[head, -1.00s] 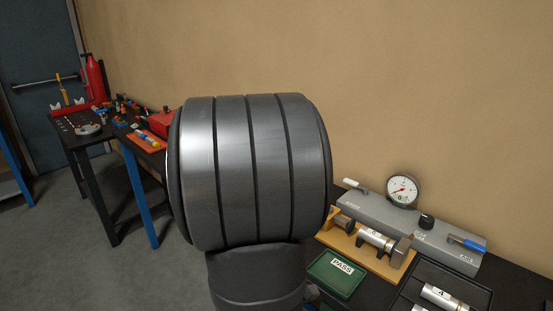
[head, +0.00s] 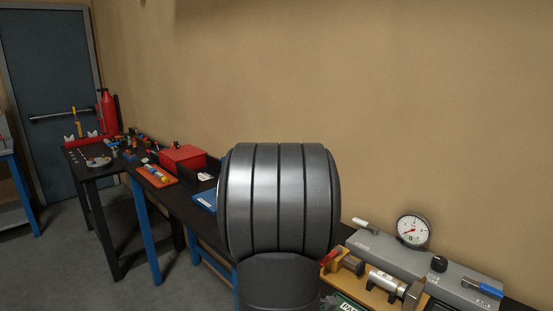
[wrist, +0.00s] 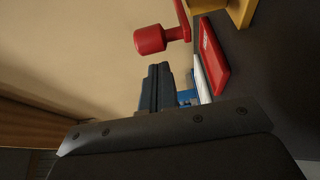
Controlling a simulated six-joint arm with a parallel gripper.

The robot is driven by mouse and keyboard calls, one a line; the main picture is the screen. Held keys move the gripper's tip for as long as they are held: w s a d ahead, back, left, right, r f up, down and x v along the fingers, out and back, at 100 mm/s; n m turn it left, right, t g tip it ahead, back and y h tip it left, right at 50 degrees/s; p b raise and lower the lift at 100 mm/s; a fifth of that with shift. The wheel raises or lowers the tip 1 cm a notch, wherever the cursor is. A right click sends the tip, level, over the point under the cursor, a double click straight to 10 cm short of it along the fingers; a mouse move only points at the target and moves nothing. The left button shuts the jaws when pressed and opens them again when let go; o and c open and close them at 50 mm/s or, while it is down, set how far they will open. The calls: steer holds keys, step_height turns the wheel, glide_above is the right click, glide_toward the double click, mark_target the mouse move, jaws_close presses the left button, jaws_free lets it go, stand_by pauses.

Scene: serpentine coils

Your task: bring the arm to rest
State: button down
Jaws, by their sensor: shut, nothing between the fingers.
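My arm's dark grey ribbed link (head: 280,200) stands in the middle of the head view and hides part of the bench. My gripper is out of sight in that view. In the wrist view my gripper (wrist: 155,85) shows as two dark fingers pressed together, with nothing between them. A red knob on a red arm (wrist: 150,39) lies beyond the fingertips in that picture, apart from them. A red flat block with a pale label (wrist: 212,60) is to their right.
A grey gauge unit (head: 385,252) with a round dial (head: 413,230) stands at right, behind an ochre stand holding a metal cylinder (head: 387,284). A green tray (head: 342,303) is mostly cut off. Left benches hold a red box (head: 183,158), an orange mat (head: 157,177) and small tools.

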steer(key=shift+s+d, duration=0.35)
steer(key=shift+d, duration=0.25)
